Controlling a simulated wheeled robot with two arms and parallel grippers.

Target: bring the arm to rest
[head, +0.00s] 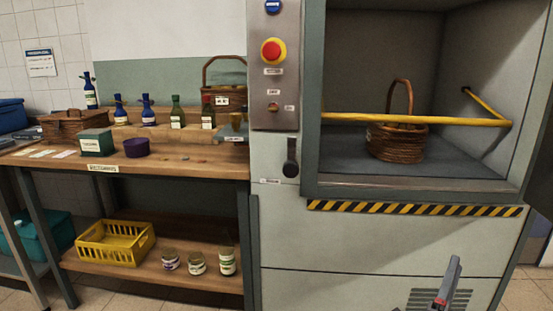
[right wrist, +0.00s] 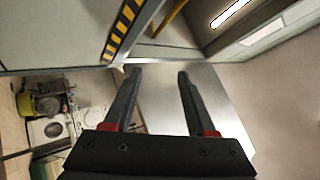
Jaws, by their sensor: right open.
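My right gripper (head: 449,278) shows at the lower right of the head view, in front of the lower panel of the grey machine. In the right wrist view its two dark fingers (right wrist: 158,73) with red bases stand apart with nothing between them. My left gripper is in neither view.
The machine's open bay (head: 350,178) holds a wicker basket (head: 397,145) behind a yellow bar (head: 415,120). A striped edge (head: 415,208) runs below it.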

